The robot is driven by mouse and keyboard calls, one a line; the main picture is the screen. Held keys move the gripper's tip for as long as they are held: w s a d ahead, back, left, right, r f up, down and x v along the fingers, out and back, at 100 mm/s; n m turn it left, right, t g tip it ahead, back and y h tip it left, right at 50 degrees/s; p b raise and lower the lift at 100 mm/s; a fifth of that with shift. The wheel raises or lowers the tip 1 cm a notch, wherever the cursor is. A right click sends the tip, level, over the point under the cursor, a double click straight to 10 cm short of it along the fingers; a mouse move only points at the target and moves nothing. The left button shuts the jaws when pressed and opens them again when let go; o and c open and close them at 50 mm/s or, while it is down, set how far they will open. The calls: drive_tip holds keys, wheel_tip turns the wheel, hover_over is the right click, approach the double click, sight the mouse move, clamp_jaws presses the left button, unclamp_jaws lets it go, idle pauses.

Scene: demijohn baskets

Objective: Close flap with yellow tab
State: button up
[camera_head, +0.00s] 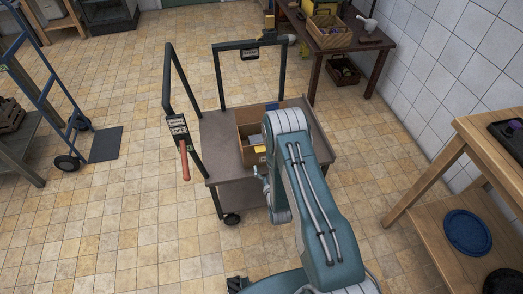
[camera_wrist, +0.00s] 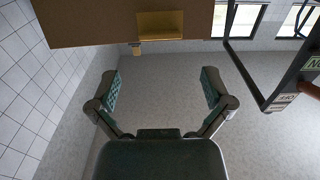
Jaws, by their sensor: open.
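An open cardboard box (camera_head: 243,154) stands on the cart's top, partly hidden behind my arm. A yellow tab (camera_head: 260,149) shows at its near side, and a blue tab (camera_head: 271,105) at its far side. In the wrist view a brown cardboard panel (camera_wrist: 85,22) with the yellow tab (camera_wrist: 160,25) spans the top left, beyond my fingertips. My gripper (camera_wrist: 160,88) is open and empty, its fingers wide apart and not touching the panel. In the head view my gripper (camera_head: 260,183) is just in front of the box, partly hidden by my arm.
The grey cart (camera_head: 223,133) has dark upright handle bars and a red-brown grip (camera_head: 184,160) at left. A wooden table (camera_head: 480,145) stands at right, a dark table with a basket (camera_head: 328,32) at the back. A blue hand truck (camera_head: 50,85) is at left. Tiled floor between is clear.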

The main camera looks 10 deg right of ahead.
sight(261, 149)
drive_tip(key=w, duration=0.8)
drive_tip(key=shift+a, duration=0.1)
drive_tip(key=c, duration=1.2)
